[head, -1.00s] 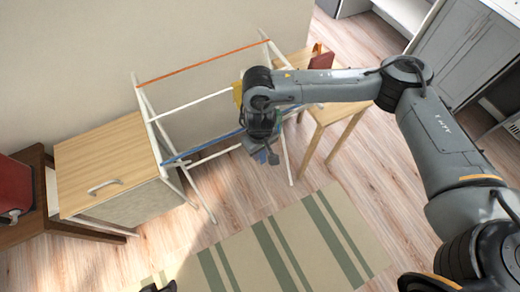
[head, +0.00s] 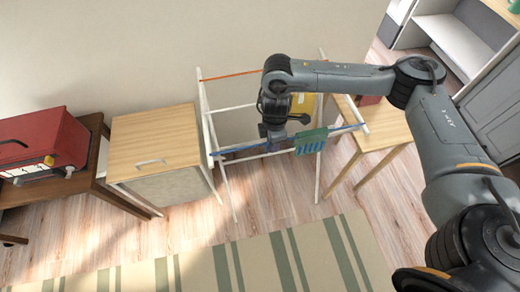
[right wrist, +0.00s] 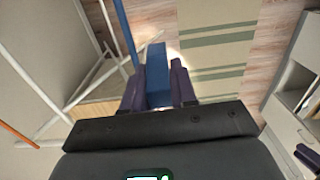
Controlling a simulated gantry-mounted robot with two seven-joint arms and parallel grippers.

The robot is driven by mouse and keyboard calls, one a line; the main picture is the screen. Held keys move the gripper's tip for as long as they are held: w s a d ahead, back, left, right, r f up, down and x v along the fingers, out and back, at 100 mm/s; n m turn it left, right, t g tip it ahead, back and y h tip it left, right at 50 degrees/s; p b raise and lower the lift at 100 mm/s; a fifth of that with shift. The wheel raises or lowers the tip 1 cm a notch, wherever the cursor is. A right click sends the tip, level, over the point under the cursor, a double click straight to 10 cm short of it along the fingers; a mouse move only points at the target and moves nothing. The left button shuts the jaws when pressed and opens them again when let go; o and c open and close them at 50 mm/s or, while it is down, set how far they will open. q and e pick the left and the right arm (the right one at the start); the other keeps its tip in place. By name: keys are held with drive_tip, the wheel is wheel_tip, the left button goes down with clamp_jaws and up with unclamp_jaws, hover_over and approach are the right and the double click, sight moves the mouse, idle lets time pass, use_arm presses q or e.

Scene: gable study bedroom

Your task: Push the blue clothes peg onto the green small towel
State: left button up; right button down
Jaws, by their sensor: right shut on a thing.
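The green small towel (head: 311,141) hangs over the front blue rail (head: 240,149) of a white drying rack, toward the rail's right end. My right gripper (head: 271,140) is at that rail, just left of the towel, pointing down. In the right wrist view, the blue clothes peg (right wrist: 157,75) sits between the two dark purple fingers of my right gripper (right wrist: 158,85), which are shut on it. In the head view the peg is too small and dark to make out clearly. I cannot tell if the peg touches the rail. My left gripper is out of view.
A yellow cloth (head: 303,103) hangs on the rack behind the green towel. A wooden cabinet (head: 155,143) stands left of the rack, a wooden table (head: 382,125) right of it. A red toolbox-like case (head: 45,150) sits far left. A striped rug (head: 200,268) covers the floor in front.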

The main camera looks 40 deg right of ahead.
drive_tip(key=s+d+r+n+p, duration=0.2)
drive_tip(key=d+r+n, duration=0.2)
drive_tip(key=d+n, duration=0.35)
wheel_tip(320, 180, up, 3)
drive_tip(key=n+p, duration=0.2)
drive_tip(key=n, duration=0.8)
hover_over(313, 132)
drive_tip(key=shift+s+f, duration=0.15)
drive_tip(key=shift+f, duration=0.9)
wheel_tip(313, 132, down, 2)
drive_tip(key=shift+b, duration=0.65)
drive_tip(key=shift+f+b, duration=0.95)
drive_tip(key=shift+b, duration=0.1)
drive_tip(key=shift+a+f+b, duration=0.1)
drive_tip(key=shift+f+b, duration=0.65)
drive_tip(key=shift+f, duration=0.8)
